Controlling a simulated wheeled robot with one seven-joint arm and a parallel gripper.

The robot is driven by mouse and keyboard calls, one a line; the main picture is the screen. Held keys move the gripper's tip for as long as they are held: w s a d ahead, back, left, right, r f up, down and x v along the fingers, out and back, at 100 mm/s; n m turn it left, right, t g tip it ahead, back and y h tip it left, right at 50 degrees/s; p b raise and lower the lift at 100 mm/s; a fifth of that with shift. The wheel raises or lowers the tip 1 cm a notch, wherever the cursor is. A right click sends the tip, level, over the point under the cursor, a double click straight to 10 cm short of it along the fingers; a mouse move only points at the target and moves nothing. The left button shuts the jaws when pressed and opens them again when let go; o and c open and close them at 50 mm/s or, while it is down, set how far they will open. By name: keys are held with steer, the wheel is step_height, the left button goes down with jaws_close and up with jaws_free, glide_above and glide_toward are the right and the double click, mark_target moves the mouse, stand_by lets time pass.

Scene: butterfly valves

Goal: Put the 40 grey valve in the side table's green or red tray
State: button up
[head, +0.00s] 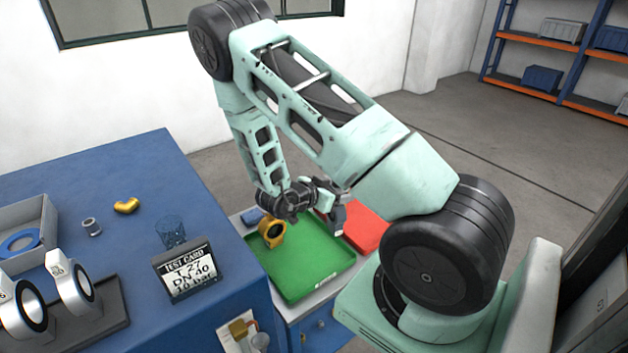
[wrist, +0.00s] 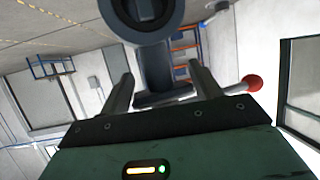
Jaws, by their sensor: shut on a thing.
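My gripper (head: 330,198) hangs above the side table, near the boundary between the green tray (head: 318,277) and the red tray (head: 366,228). In the wrist view my gripper (wrist: 161,78) is shut on a grey valve (wrist: 153,62). The neck is between the fingers, the round body points away at the top edge, and a lever with a red knob (wrist: 251,83) sticks out to the right. No size mark is readable on it. In the head view the held valve is small and partly hidden by my gripper. A yellow valve (head: 272,233) lies in the green tray's far left part.
A blue workbench (head: 110,190) at left bears a test card (head: 187,270) reading DN 40, a glass (head: 171,232), a yellow fitting (head: 126,205), a grey bin (head: 28,218) and pale ring valves (head: 72,283) on a dark stand. The green tray's middle and front are clear.

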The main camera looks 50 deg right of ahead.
mark_target(330, 228)
steer(key=shift+w, duration=0.4)
steer(key=shift+f+b, duration=4.6)
steer(key=shift+f, duration=1.35)
steer(key=shift+f+b, duration=0.8)
steer(key=shift+f, duration=0.25)
steer(key=o, duration=0.8)
steer(key=shift+o, duration=0.6)
steer(key=shift+a, duration=0.1)
